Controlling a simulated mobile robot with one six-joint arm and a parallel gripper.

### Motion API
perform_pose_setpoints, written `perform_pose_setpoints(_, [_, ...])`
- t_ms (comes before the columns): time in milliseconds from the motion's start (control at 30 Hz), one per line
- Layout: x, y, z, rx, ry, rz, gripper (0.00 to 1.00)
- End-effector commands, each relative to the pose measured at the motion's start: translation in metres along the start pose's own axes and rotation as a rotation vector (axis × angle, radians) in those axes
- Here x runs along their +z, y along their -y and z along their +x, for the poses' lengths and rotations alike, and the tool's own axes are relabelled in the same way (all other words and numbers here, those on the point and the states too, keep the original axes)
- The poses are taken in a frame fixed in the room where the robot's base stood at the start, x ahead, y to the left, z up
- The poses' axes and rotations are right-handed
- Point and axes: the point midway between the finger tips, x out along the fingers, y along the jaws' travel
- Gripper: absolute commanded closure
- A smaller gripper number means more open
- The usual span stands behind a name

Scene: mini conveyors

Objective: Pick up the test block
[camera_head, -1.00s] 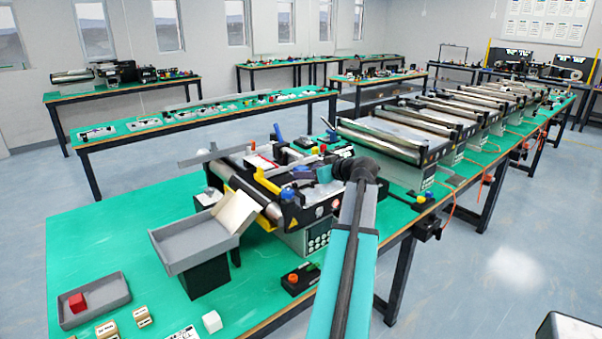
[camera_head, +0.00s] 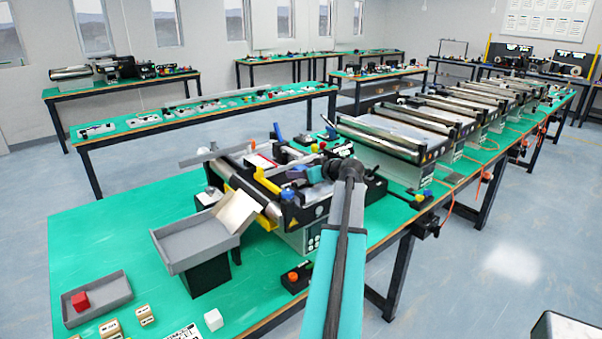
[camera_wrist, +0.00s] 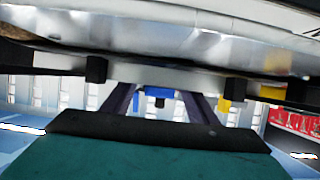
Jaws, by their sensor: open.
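No block is clearly marked as the test block. A red block (camera_head: 80,301) lies in a shallow grey tray (camera_head: 117,291) at the lower left of the head view. A plain white block (camera_head: 213,320) stands on the green table near its front edge. Small tan blocks with dark markings (camera_head: 145,314) stand between them. My gripper (camera_head: 312,173) is open over the near conveyor (camera_head: 262,190), far to the right of these blocks. Its fingers are small and hard to make out. The wrist view shows shiny metal surfaces close up and no clear block.
A grey chute tray (camera_head: 190,243) on a black stand adjoins the conveyor's left end. More conveyors (camera_head: 400,135) line the table to the right. Bare green tabletop (camera_head: 100,235) lies at left.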

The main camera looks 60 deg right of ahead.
Motion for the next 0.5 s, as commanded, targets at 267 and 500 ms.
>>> perform_pose_setpoints(267, [-0.0002, 0.0003, 0.0001, 0.000, 0.000, 0.000, 0.86])
perform_pose_setpoints(500, [-0.0004, 0.0005, 0.0002, -0.001, 0.000, 0.000, 0.92])
